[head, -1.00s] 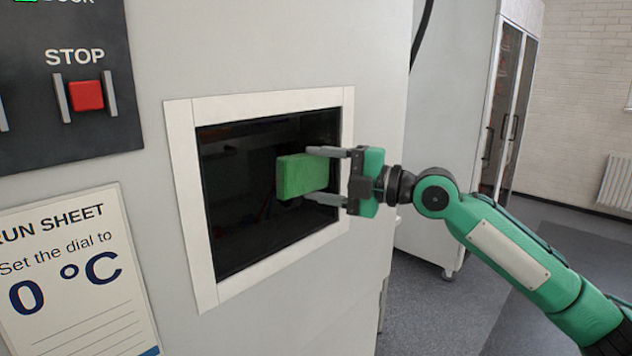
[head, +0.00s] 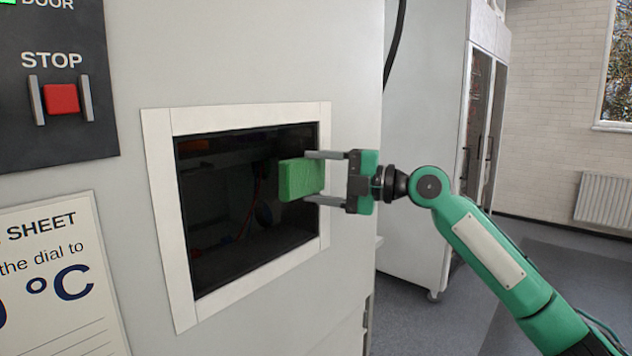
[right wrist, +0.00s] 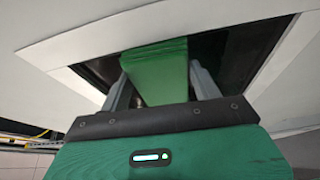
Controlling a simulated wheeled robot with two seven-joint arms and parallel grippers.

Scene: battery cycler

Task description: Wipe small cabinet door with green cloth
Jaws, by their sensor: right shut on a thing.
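My right gripper (head: 325,180) is shut on a folded green cloth (head: 301,180). It holds the cloth in front of the right part of a dark, glossy window (head: 225,215) with a white frame (head: 160,190) on the cabinet front. I cannot tell whether the cloth touches the dark surface. In the right wrist view the green cloth (right wrist: 157,72) sits between the two grey fingers, with the white frame (right wrist: 150,22) beyond it. My left gripper is out of view.
Left of the frame are a black panel with a red STOP button (head: 62,99) between two guards and a run sheet (head: 60,285). A tall cabinet (head: 425,150) stands behind my right arm. Open floor and a radiator (head: 604,202) lie at the right.

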